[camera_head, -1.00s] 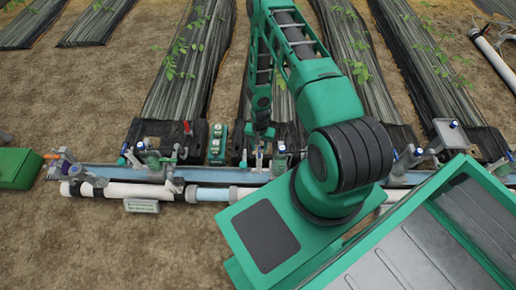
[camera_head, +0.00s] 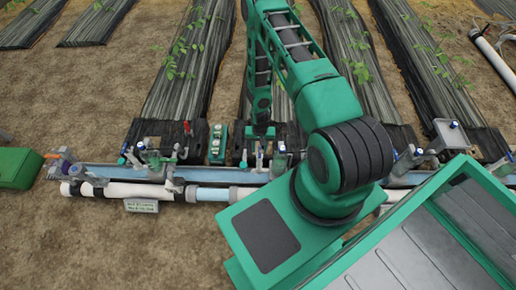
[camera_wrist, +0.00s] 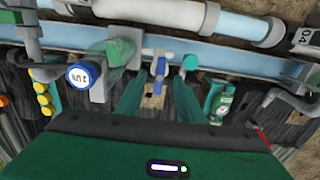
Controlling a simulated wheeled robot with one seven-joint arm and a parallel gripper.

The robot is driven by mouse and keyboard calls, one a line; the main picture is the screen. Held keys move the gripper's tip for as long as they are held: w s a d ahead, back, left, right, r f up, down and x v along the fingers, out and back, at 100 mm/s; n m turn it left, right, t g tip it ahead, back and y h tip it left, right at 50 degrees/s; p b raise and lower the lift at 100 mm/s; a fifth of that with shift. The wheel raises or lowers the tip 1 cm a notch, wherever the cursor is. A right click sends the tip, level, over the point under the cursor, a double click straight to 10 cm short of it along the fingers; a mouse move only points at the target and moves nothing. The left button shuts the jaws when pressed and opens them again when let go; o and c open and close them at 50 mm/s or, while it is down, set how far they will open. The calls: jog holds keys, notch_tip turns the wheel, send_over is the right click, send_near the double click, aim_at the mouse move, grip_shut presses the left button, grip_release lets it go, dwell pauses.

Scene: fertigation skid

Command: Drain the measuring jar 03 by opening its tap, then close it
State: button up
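My gripper (camera_wrist: 158,98) has two green fingers standing apart. It reaches over the blue rail on the far side of the white pipe. A small tap with a blue handle (camera_wrist: 158,68) shows between and just beyond the fingertips in the wrist view, and I see no clear grip on it. In the head view my gripper (camera_head: 259,133) hangs above the row of valves, and its fingers are too small to judge. I cannot make out measuring jar 03 or read its number. A pipe band in the wrist view reads 04 (camera_wrist: 304,38).
A round blue-and-white cap (camera_wrist: 84,75) on a post stands left of the fingers. A green gauge unit (camera_wrist: 220,103) is to their right. The blue rail (camera_head: 110,172) and white pipe (camera_head: 130,190) run across. A green box (camera_head: 18,167) sits at far left. Bare soil lies in front.

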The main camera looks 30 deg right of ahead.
aim_at(260, 152)
jog(key=shift+s+f, duration=0.1)
jog(key=shift+f, duration=1.85)
jog(key=c, duration=0.7)
jog(key=o, duration=0.7)
jog(key=shift+f, duration=0.2)
jog(key=c, duration=0.8)
jog(key=o, duration=0.8)
